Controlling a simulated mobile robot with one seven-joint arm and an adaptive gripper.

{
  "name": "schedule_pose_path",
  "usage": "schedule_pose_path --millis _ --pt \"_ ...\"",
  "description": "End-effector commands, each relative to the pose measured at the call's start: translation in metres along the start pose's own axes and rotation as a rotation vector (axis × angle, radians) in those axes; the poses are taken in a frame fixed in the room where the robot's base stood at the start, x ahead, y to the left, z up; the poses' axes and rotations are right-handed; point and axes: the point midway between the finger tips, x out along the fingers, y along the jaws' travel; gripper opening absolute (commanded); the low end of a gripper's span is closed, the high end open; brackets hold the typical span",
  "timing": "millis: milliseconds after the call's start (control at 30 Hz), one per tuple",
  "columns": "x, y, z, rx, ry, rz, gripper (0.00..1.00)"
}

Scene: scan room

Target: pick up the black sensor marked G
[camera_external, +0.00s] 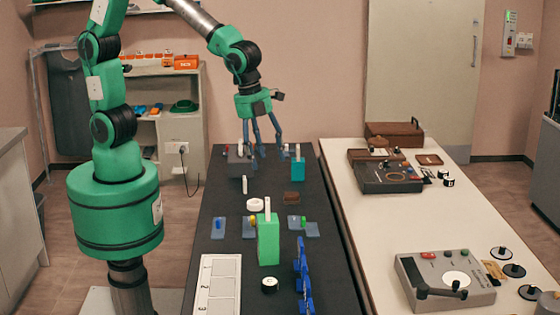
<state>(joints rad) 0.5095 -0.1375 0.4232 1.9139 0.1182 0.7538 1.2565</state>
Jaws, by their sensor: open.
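No letter G is legible, so I cannot tell which thing is the black sensor marked G. Candidates are a small black piece with a white top (269,285) at the near end of the dark table, and two similar small black pieces (443,174) (449,182) on the white table. Flat black discs with pale tops (514,270) lie at the white table's near right. My gripper (263,150) points down over the far end of the dark table, fingers spread, with nothing visible between them. It is far from all these candidates.
The dark table (220,268) holds a green block (268,240), a teal block (298,168), a blue rack (303,275) and a numbered white board (219,285). A grey box with a crank (445,280) and a brown case (394,134) stand on the white table (375,235).

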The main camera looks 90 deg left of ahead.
Motion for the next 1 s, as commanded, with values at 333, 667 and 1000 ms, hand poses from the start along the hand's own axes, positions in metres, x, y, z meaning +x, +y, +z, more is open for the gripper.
schedule_pose_path --millis 333,667,1000 --pt "0.111 -0.008 -0.109 0.575 0.002 0.081 0.6" --pt "0.173 0.004 -0.166 0.889 0.011 0.118 0.6" --pt "0.177 0.005 -0.17 0.912 0.013 0.12 0.6"
